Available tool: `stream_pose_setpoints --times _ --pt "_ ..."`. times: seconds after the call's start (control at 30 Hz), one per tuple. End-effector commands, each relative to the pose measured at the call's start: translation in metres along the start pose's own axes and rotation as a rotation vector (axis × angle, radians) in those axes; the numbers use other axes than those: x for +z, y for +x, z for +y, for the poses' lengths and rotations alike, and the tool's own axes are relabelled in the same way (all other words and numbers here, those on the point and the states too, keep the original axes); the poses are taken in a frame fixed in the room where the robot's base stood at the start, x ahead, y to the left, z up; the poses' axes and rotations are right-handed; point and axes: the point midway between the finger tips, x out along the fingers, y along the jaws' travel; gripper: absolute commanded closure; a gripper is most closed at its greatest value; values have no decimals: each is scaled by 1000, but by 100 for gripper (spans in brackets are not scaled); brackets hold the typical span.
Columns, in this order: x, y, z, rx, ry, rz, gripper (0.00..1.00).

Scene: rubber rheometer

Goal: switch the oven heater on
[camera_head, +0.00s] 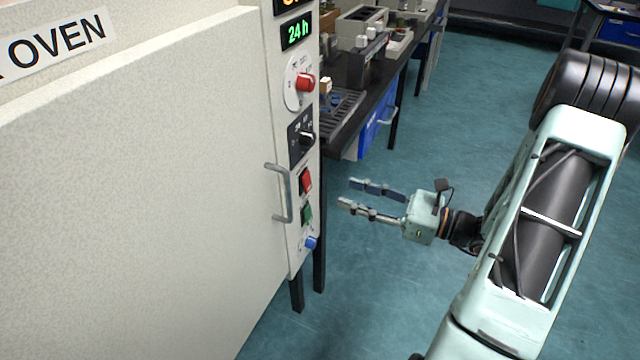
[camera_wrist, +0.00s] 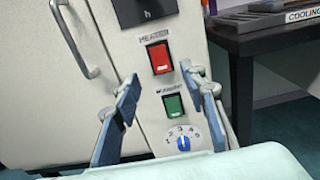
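The oven (camera_head: 150,170) fills the left of the head view, with a control panel on its right edge. The red heater switch (camera_wrist: 159,57), labelled HEATER, sits on that panel; it also shows in the head view (camera_head: 306,181). A green switch (camera_wrist: 173,105) is below it, and a blue knob (camera_wrist: 184,143) with a numbered dial is lower still. My gripper (camera_head: 347,193) is open and empty, a short way right of the panel. In the wrist view its fingers (camera_wrist: 160,93) stand apart, framing the green switch. I cannot tell which way the heater switch is set.
The oven's door handle (camera_head: 283,193) stands out just left of the switches. A black knob (camera_head: 306,139), a red knob (camera_head: 305,83) and a green 24 h display (camera_head: 296,31) are above. A dark bench (camera_head: 345,125) with equipment stands behind. The floor around my gripper is clear.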

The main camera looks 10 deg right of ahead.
Motion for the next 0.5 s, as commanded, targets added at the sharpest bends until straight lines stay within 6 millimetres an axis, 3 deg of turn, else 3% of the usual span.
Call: stream_pose_setpoints --times 0.3,0.5 --pt "-2 62 2 8 -4 3 61" --pt "-1 86 1 5 -5 4 61"
